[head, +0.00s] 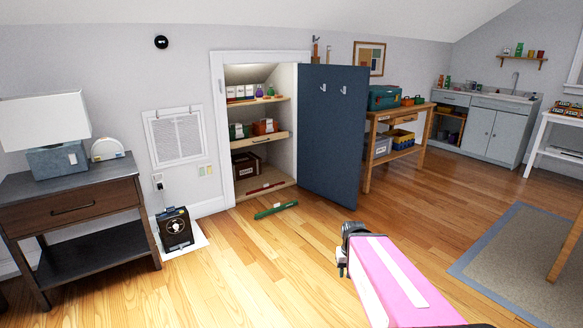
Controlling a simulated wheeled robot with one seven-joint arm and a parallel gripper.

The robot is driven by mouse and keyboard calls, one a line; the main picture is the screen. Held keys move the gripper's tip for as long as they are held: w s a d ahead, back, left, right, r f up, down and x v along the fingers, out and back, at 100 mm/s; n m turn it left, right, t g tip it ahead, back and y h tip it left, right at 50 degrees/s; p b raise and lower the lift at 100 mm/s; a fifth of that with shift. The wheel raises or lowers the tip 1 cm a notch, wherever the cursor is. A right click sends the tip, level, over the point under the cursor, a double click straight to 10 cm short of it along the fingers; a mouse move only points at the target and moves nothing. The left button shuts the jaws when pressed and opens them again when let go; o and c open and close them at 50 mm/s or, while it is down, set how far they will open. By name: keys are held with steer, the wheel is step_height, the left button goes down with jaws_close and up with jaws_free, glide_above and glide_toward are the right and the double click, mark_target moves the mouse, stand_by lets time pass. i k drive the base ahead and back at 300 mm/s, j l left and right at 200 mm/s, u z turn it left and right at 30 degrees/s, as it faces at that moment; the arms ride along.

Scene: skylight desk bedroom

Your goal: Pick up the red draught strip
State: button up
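A thin red strip (265,188) lies on the bottom of the open wall cupboard, near its front edge. It looks like the red draught strip. A similar green strip (276,209) lies on the wood floor just in front of the cupboard. My gripper (341,262) is at the end of my pink arm, right of the strips and well apart from them, nearer to me. Its fingers are small and dark, and I cannot tell whether they are open. No held object shows.
The blue cupboard door (332,130) stands open to the right of the opening. A brown box (245,165) sits behind the red strip. A black device (175,229) stands on a white mat at left, near the dark side table (70,203). The floor in front is clear.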

mark_target(266, 186)
steer(key=i, duration=2.25)
steer(key=i+l+u, duration=0.2)
steer(key=i+u, duration=0.2)
steer(key=i, duration=0.45)
steer(key=i+l+u, duration=0.4)
steer(key=i, duration=0.4)
steer(key=i+l+u, duration=0.4)
steer(key=i+l, duration=0.3)
